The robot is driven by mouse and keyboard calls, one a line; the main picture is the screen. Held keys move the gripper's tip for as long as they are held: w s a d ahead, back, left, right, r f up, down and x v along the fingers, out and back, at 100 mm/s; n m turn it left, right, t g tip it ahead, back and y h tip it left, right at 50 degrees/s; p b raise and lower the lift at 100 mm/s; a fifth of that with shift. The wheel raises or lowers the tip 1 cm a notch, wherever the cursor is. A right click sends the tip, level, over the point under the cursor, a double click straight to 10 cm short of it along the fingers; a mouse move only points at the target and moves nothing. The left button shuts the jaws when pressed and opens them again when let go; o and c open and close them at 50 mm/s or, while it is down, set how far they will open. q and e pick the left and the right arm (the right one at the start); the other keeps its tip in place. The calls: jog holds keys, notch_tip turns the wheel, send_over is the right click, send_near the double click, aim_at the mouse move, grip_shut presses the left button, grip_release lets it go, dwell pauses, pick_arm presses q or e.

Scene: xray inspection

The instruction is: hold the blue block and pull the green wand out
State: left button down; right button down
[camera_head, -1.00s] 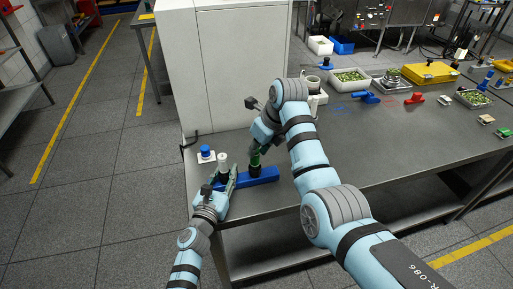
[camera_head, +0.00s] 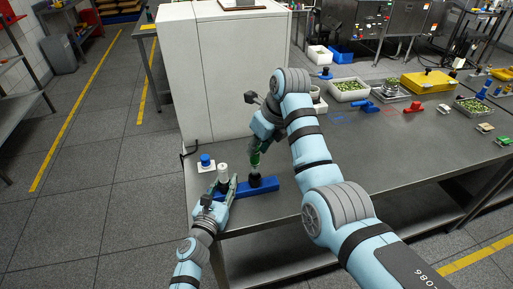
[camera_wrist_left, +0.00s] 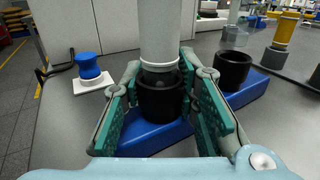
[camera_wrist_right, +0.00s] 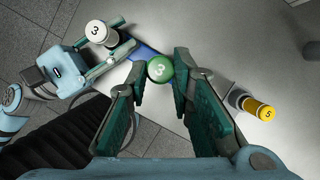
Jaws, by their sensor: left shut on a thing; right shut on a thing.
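The long blue block (camera_head: 265,187) lies on the steel table near its left end, with black sockets on top. My left gripper (camera_head: 223,187) is shut around one socket; in the left wrist view its fingers flank the black socket (camera_wrist_left: 162,100), in which a white wand (camera_wrist_left: 160,30) stands. The other black socket (camera_wrist_left: 232,70) looks open and empty in the left wrist view. The green wand is above the block, its lower end partly hidden by the fingers.
A blue knob on a white plate (camera_head: 206,164) stands left of the block. A yellow-topped wand (camera_wrist_right: 262,110) stands nearby on the right. A white cabinet (camera_head: 235,75) stands behind. Trays and the yellow box (camera_head: 428,83) are farther right. The table's front edge is close to the block.

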pick_arm(q)
jog(key=c, duration=1.2)
grip_release()
